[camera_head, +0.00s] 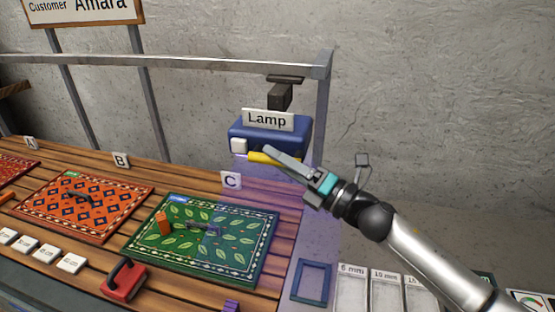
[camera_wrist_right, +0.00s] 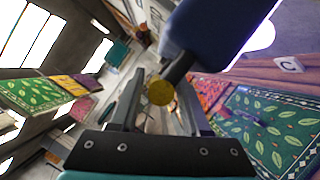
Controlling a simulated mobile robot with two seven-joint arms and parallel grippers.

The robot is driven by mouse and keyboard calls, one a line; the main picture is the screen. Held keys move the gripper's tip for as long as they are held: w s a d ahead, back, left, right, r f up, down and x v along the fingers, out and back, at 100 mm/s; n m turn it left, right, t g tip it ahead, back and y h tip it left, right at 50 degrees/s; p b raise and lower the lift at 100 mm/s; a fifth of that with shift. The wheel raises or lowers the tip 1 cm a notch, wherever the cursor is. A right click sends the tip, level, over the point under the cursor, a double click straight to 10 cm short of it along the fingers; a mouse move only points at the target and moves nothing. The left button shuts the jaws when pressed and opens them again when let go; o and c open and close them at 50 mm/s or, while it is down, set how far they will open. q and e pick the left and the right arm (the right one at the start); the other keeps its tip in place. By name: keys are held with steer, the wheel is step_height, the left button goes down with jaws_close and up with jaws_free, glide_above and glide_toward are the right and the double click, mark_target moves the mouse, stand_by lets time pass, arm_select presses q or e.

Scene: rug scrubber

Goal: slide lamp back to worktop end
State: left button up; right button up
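The lamp (camera_head: 270,133) is a blue box with a "Lamp" label, hanging from a dark bracket on the grey rail (camera_head: 200,64), near the rail's right end. A yellow handle (camera_head: 262,157) sticks out along its lower front. My right gripper (camera_head: 277,158) is at the handle's right side, its fingers close to it. In the right wrist view the fingers (camera_wrist_right: 160,90) are apart, with the handle's round yellow end (camera_wrist_right: 160,92) showing between their tips. I cannot tell whether they touch it. The lamp's blue body (camera_wrist_right: 215,30) is above right. My left gripper is out of view.
Below lies the slatted worktop (camera_head: 290,225) with the green leaf rug (camera_head: 235,255) at label C (camera_head: 231,180) and an orange rug (camera_head: 100,222) at B. Purple light falls on the worktop's right end. Labelled trays stand at right.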

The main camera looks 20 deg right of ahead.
steer(key=shift+a, duration=0.1)
steer(key=shift+s+d+f, duration=0.2)
steer(key=shift+s+d, duration=0.05)
steer(key=shift+s, duration=0.05)
steer(key=b+v, duration=0.3)
steer(key=v, duration=1.1)
steer(key=shift+s+b, duration=0.15)
steer(key=shift+b, duration=0.25)
steer(key=shift+d+r, duration=0.1)
